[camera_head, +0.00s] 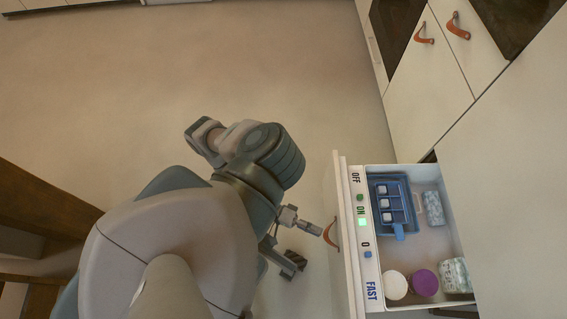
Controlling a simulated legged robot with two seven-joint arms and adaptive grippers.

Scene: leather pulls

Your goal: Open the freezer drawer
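The freezer drawer (430,250) stands pulled out from the pale cabinet front, its inside showing. Its front edge carries a control strip (362,225) marked OFF, ON and FAST, with a lit green light. A brown leather pull (332,233) is on the outer face of the drawer front. My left gripper (302,246) is at the pull with its fingers spread. One fingertip reaches to the pull and seems to touch or hook it; the other finger is apart, lower in the picture. My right gripper is not in view.
Inside the drawer are a blue ice tray (391,203), a white tub (395,285), a purple tub (424,282) and wrapped packs (455,275). Other cabinet fronts with leather pulls (458,26) are at top right. Open floor (250,60) lies at top; brown wooden furniture (30,205) at left.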

